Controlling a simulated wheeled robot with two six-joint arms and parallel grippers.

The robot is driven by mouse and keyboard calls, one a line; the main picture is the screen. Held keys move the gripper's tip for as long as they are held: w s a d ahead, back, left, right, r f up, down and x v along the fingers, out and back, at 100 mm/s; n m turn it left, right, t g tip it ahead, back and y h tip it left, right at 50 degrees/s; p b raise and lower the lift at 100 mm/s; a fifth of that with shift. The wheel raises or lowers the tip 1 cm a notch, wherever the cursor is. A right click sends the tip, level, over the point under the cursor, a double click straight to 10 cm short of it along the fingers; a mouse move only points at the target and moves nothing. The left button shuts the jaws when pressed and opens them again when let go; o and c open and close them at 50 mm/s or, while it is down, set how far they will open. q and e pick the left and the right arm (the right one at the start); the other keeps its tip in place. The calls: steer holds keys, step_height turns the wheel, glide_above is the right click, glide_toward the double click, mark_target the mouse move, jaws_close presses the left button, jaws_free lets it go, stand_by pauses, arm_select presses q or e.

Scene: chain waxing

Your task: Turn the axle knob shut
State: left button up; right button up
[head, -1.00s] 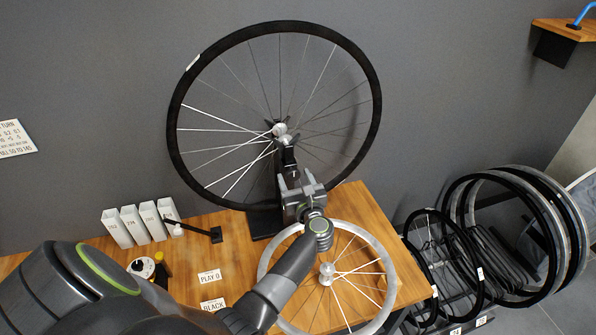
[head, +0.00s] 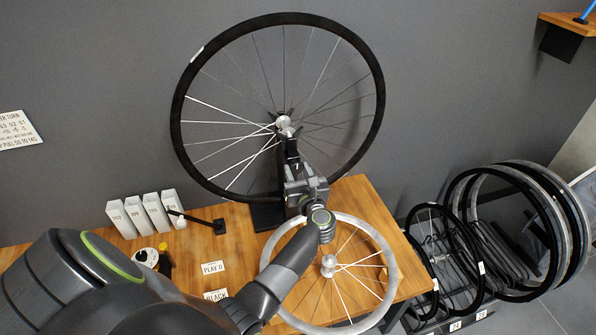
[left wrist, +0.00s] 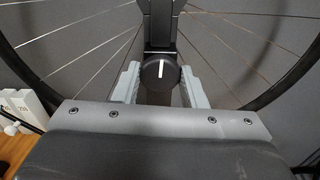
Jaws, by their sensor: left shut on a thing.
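The black-tyred wheel (head: 378,125) stands upright in a dark stand (head: 266,216) at the back of the bench. The axle knob (left wrist: 160,72) is a round black knob with a white line on its face, and the line looks upright in the left wrist view. It sits just below the dark upright post. My left gripper (head: 301,180) reaches the front of the stand below the hub (head: 284,124). In the left wrist view its two grey fingers (left wrist: 162,80) are on either side of the knob, shut on it. The head view hides the knob behind the gripper. My right gripper is not in view.
A silver-rimmed wheel (head: 391,271) lies on the wooden bench (head: 352,190) close under my left arm. White boxes (head: 137,216), a dark bar (head: 200,220) and small bottles (head: 147,257) stand to the left. Several wheels (head: 500,230) stand in a rack at the right.

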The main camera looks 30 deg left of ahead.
arm_select(q)
steer(key=m+p, duration=0.1)
steer(key=m, duration=0.3)
steer(key=shift+r+p, duration=0.1)
steer(key=shift+p, duration=0.2)
steer(key=m+p, duration=0.2)
steer(key=m, duration=0.2)
steer(key=shift+m, duration=0.3)
steer(key=m+p, duration=0.2)
steer(key=m, duration=0.2)
steer(key=m+p, duration=0.2)
steer(key=m, duration=0.3)
steer(key=shift+r+p, duration=0.1)
steer(key=shift+p, duration=0.25)
steer(key=m+p, duration=0.2)
steer(key=m, duration=0.2)
steer(key=shift+m, duration=0.3)
steer(key=m+p, duration=0.2)
steer(key=m, duration=0.2)
steer(key=m+p, duration=0.1)
steer(key=m, duration=0.3)
steer(key=shift+m, duration=0.4)
steer(key=shift+f+m+p, duration=0.2)
steer(key=shift+m+p, duration=0.35)
steer(key=shift+m, duration=1.35)
